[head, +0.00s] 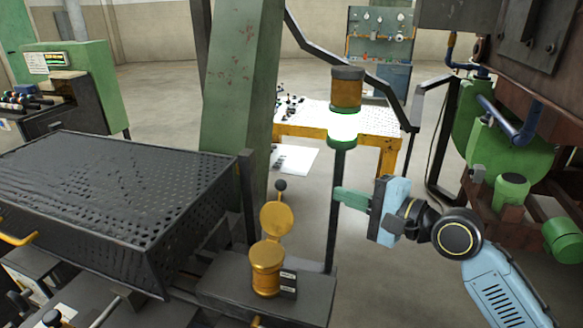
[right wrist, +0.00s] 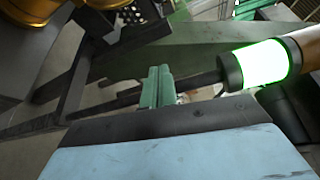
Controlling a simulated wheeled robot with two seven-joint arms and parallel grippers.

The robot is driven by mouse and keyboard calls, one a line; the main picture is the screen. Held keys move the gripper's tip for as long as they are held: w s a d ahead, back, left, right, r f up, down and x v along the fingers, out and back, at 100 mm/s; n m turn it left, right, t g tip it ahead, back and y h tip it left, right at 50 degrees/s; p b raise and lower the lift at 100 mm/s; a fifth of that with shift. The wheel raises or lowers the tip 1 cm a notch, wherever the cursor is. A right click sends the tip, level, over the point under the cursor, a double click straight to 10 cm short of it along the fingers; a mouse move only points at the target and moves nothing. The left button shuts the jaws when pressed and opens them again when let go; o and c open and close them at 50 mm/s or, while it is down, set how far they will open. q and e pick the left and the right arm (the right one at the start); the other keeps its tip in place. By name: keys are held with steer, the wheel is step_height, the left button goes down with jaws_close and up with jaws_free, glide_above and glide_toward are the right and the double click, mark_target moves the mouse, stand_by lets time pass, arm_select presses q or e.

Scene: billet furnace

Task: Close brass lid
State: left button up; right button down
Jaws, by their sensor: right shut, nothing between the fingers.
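The brass lid (head: 277,217) stands open, tilted up behind the round brass pot (head: 266,270), in the middle of the head view. A rod with a dark ball knob rises above the lid. The pot stands on a dark box beside a small black labelled block. My right gripper (head: 342,198) is to the right of the lid and apart from it, with its green fingers pointing left. The fingers are shut and empty; they also show together in the right wrist view (right wrist: 157,88). My left gripper is not in view.
A dark post with a lit green and orange lamp (head: 344,110) stands right by my right gripper. A green column (head: 238,100) rises behind the lid. A black perforated bin (head: 100,190) fills the left. A yellow-framed table (head: 300,130) is farther back.

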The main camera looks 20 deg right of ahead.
mark_target(278, 207)
steer(key=w+a+r+p, duration=0.1)
steer(key=w+a+p, duration=0.2)
steer(key=a, duration=0.5)
steer(key=shift+w+a+r+y, duration=0.3)
steer(key=shift+w+a+r, duration=0.05)
steer(key=shift+w, duration=0.3)
